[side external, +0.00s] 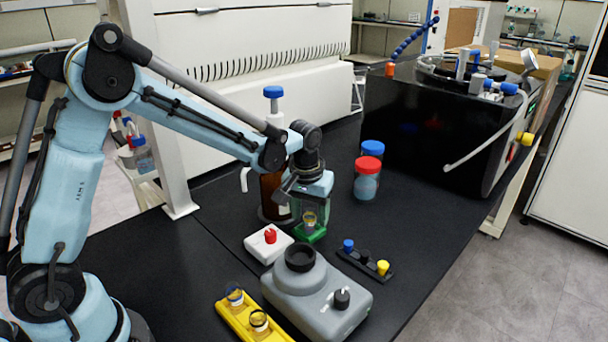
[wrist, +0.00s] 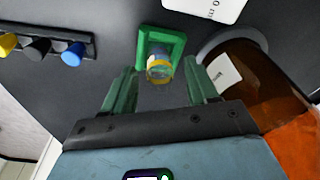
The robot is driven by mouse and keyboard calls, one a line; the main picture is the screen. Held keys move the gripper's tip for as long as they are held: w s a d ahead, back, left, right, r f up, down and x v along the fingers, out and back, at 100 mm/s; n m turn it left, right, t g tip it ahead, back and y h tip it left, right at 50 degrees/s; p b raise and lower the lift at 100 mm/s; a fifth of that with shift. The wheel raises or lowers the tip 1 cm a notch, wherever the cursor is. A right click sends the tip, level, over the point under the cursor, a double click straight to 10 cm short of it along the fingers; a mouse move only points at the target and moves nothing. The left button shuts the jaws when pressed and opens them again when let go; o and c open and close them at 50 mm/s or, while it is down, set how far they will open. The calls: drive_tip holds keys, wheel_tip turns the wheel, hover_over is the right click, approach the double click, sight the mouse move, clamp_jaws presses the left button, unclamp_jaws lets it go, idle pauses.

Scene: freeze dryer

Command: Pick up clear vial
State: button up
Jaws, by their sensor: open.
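A small clear vial (side external: 310,219) with a yellowish band stands in a green holder (side external: 318,236) on the black bench. In the wrist view the vial (wrist: 160,70) shows just in front of the green holder's frame (wrist: 178,43). My gripper (side external: 309,211) is over the holder, pointing down. In the wrist view its two green fingers (wrist: 160,74) are apart, one on each side of the vial, with visible gaps. Nothing is held. Two more clear vials (side external: 235,297) (side external: 258,320) sit in a yellow rack (side external: 243,318) at the front.
A brown bottle (side external: 270,196) with a blue-topped pump stands close beside my gripper. A white device with a red knob (side external: 268,243), a grey stirrer-like device (side external: 315,299) and a rack of coloured caps (side external: 366,261) lie nearby. Red- and blue-lidded jars (side external: 367,181) stand behind.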

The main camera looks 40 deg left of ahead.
drive_tip(key=shift+f, duration=0.25)
drive_tip(key=shift+c, duration=0.4)
clamp_jaws()
drive_tip(key=shift+r, duration=0.15)
